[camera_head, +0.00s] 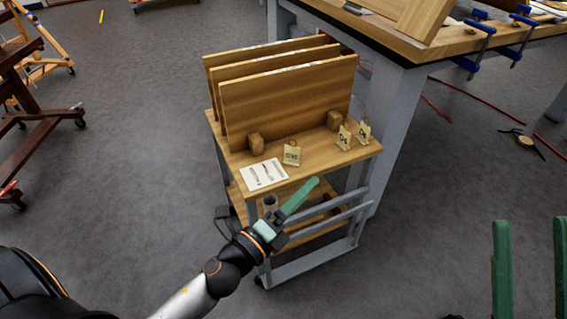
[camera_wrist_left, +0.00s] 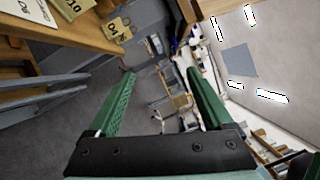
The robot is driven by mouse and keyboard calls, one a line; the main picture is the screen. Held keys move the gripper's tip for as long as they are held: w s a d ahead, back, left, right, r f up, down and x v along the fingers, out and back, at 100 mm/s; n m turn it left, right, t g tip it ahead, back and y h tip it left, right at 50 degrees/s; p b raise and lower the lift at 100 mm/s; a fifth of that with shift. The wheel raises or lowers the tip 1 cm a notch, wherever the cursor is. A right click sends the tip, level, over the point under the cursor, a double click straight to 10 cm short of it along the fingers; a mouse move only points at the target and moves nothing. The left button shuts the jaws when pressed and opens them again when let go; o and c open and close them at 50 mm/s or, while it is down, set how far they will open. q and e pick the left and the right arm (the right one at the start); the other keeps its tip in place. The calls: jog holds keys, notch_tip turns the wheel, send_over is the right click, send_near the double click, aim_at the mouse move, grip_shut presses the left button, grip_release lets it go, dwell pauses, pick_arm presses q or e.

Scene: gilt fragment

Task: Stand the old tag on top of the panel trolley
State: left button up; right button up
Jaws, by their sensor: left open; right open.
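The panel trolley (camera_head: 318,163) has a wooden top bearing upright wooden panels. Three cream tags stand on it: one near the front middle (camera_head: 291,155), and two at the right, a nearer one (camera_head: 343,139) and a farther one (camera_head: 363,133). I cannot tell which is the old tag. Two tags show at the upper left of the left wrist view, one marked 04 (camera_wrist_left: 118,30). My left gripper (camera_head: 314,182) is open and empty, just off the trolley's front edge. It also shows in the left wrist view (camera_wrist_left: 160,73). My right gripper (camera_head: 530,220) is open and empty at lower right.
A white printed card (camera_head: 263,174) lies on the trolley's front left. A workbench (camera_head: 398,45) with blue clamps (camera_head: 478,52) is behind right. Wooden racks stand at left. Red cable crosses the floor at right.

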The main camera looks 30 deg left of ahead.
pick_arm(q)
jog(key=s+r+n+t+h, duration=0.1)
jog(key=s+r+n+h, duration=0.2)
jog(key=r, duration=0.4)
jog(key=s+d+r+n+t+h, duration=0.1)
jog(key=s+r+n+h, duration=0.2)
jog(key=s+r+n, duration=0.2)
jog(key=s+d+r+n+t+h, duration=0.1)
jog(key=s+r+n+h, duration=0.2)
jog(key=r, duration=0.6)
jog(key=shift+s+d+r+n+t+h, duration=0.2)
jog(key=shift+s+r+n+t+h, duration=0.2)
jog(key=shift+s+n, duration=0.45)
